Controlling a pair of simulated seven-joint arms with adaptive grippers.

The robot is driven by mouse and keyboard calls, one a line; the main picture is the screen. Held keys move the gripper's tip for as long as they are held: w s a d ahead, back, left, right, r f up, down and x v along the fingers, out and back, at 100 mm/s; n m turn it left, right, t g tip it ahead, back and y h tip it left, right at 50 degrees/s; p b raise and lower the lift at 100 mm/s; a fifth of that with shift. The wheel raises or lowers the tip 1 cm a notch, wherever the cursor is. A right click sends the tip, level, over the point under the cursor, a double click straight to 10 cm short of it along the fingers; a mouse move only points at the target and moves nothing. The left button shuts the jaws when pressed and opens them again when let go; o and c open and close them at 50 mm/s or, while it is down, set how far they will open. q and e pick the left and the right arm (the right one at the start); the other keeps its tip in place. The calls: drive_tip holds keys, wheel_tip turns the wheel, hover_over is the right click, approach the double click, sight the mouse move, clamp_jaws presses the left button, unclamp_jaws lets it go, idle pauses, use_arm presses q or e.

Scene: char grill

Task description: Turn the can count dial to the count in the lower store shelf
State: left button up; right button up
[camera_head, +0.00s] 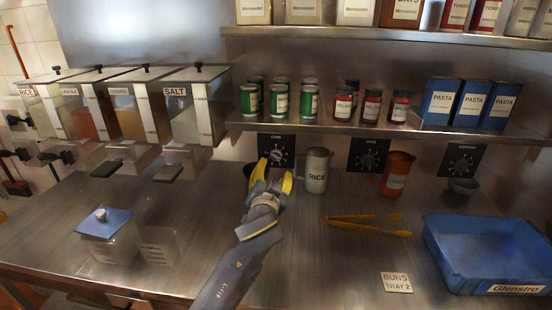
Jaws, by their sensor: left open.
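Green cans (280,101) stand on the lower store shelf (330,128), in rows one behind another; there are several, and the rear ones are partly hidden. A black dial panel with a pale knob (277,155) is on the wall below them. Its small label appears to read cans, and its scale is too small to read. My left gripper (275,177) is open and empty, just in front of and below this dial, with its yellow-edged fingers towards it. It covers the panel's lower edge, and I cannot tell whether it touches the knob. My right gripper is not in view.
Red jars (371,106) and blue pasta boxes (471,102) share the shelf. Two more dials (368,156) (462,160) are to the right. A rice shaker (317,171) stands right beside the gripper. An orange jug (397,174), yellow tongs (366,224) and a blue tray (440,270) are further right.

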sight(276, 158)
use_arm(q)
drive_tip(key=w, duration=0.6)
drive_tip(key=w+d, duration=0.1)
drive_tip(key=w, duration=0.2)
drive_tip(key=shift+w, duration=0.1)
drive_tip(key=shift+c, duration=0.4)
drive_tip(key=c, duration=1.1)
drive_tip(key=shift+r, duration=0.1)
